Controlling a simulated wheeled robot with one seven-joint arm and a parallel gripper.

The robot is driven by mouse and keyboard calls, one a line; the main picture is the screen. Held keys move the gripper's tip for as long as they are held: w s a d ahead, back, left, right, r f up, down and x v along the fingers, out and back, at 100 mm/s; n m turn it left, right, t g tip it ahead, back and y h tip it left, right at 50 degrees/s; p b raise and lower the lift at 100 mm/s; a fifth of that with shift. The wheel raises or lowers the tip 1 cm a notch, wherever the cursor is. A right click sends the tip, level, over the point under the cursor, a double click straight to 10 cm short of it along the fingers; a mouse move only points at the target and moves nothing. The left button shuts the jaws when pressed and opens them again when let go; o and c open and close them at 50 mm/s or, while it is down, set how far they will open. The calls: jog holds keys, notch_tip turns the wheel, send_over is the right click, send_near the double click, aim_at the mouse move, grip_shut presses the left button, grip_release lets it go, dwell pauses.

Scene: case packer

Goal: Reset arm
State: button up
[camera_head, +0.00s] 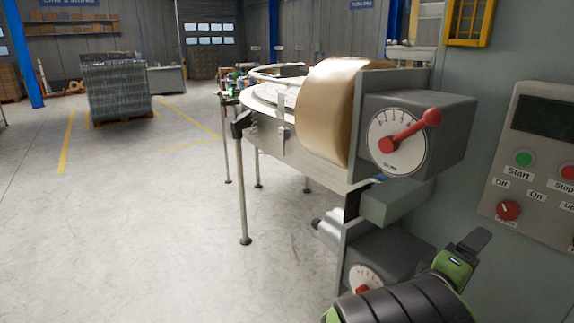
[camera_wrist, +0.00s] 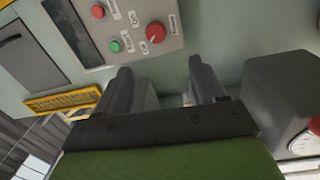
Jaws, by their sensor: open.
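My gripper (camera_wrist: 158,85) shows in the wrist view with its two dark fingers apart and nothing between them. In the head view, my green and black wrist is at the bottom right, with one dark finger of my gripper (camera_head: 475,242) pointing up and right. The gripper is in front of the machine's grey-green wall, below and left of the control panel (camera_head: 535,160). It appears apart from the panel.
A grey dial box (camera_head: 450,135) with a red lever stands left of the panel, beside a tan tape roll (camera_head: 330,110). A lower dial box (camera_head: 385,262) is close to my wrist. A round conveyor table (camera_head: 265,100) is behind. Open floor (camera_head: 130,230) lies at left.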

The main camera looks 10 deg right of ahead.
jog(key=s+a+f+m+g+y+p, duration=0.25)
jog(key=a+f+m+y+p, duration=0.35)
jog(key=y, duration=0.3)
jog(key=s+a+r+n+y+p, duration=0.1)
jog(key=s+a+r+y, duration=0.2)
jog(key=a, duration=0.6)
jog(key=s+a+r+n+t+y+p, duration=0.1)
jog(key=s+a+y, duration=0.4)
jog(key=a, duration=0.5)
notch_tip(320, 180, up, 2)
jog(key=shift+s+a+r+n+p, duration=0.1)
jog(key=shift+s+a+n+p, duration=0.2)
jog(key=shift+p, duration=0.4)
jog(key=shift+s, duration=0.1)
